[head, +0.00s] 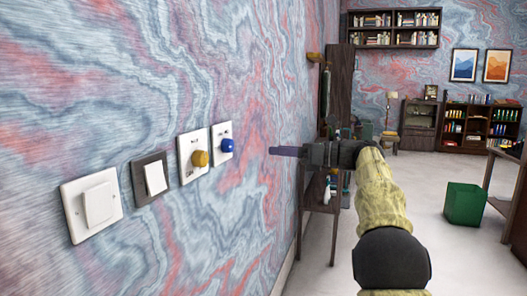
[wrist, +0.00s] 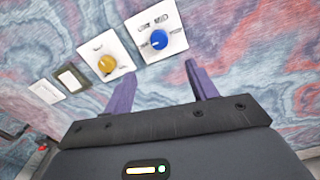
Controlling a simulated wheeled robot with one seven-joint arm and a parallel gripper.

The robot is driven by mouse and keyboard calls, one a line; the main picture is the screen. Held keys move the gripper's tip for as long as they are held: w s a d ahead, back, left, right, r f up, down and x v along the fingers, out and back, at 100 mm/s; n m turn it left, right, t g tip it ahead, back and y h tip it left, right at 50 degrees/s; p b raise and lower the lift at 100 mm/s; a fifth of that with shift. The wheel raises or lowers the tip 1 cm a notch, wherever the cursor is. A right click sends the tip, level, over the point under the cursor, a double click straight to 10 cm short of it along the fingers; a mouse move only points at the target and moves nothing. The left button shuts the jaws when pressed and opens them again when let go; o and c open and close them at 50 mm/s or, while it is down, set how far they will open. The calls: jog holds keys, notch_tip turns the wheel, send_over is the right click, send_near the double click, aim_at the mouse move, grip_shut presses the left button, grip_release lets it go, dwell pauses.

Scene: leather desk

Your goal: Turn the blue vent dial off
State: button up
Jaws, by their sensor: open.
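The blue vent dial (head: 227,146) sits on a white wall plate, the farthest of a row of wall fittings in the head view. In the wrist view the blue dial (wrist: 158,39) is on its white plate (wrist: 174,22) at the top middle, with small markings around it too small to read. My gripper (head: 272,151) is to the right of the dial in the head view, apart from it. In the wrist view my gripper's two purple fingers (wrist: 157,78) are spread with nothing between them, and the dial lies beyond their tips.
A yellow dial (head: 200,158) on a white plate is directly beside the blue one. A dark-framed switch (head: 155,179) and a white switch (head: 98,204) are nearer. A dark wooden table (head: 320,208) stands along the wall beyond. A green bin (head: 464,204) is on the floor at right.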

jog(key=v, duration=0.4)
jog(key=shift+d, duration=0.15)
